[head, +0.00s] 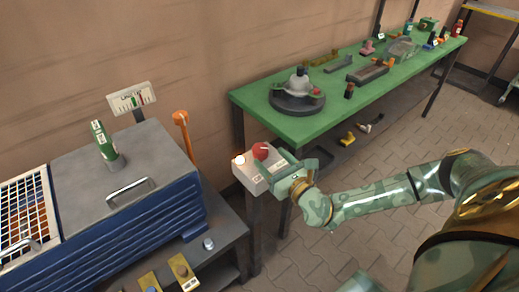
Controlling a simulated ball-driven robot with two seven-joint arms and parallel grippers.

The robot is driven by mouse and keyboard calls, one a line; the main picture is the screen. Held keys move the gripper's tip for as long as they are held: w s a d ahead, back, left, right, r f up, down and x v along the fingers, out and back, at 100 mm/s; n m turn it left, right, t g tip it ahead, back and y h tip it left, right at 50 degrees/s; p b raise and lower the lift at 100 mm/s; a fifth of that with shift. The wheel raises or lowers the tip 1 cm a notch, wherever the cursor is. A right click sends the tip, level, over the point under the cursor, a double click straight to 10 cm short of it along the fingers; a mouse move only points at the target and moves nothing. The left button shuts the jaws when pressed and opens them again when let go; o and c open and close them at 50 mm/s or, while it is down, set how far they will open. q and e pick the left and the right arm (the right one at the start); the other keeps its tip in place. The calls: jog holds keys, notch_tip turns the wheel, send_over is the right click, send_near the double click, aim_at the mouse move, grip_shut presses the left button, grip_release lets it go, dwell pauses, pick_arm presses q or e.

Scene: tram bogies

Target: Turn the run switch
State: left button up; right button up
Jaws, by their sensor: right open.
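The run switch appears to be the red knob (261,151) on a small pale box (248,176) on a dark post. A white light (239,160) glows at the box's left corner. My right gripper (279,171) is at the right side of the box, close to the red knob, with its arm reaching in from the right. The jaws are open. I cannot tell whether a finger touches the knob. The gripper hides part of the box. My left gripper is not in view.
A blue machine with a grey lid (158,168) stands at the left, with a gauge sign (131,98) behind it. A green workbench (302,128) with parts and tools runs along the wall. Paved floor (345,245) is clear below my arm.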

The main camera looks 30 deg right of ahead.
aim_at(265, 152)
jog(key=w+b, duration=0.1)
jog(key=w, duration=0.5)
jog(key=shift+w, duration=0.2)
jog(key=c, duration=1)
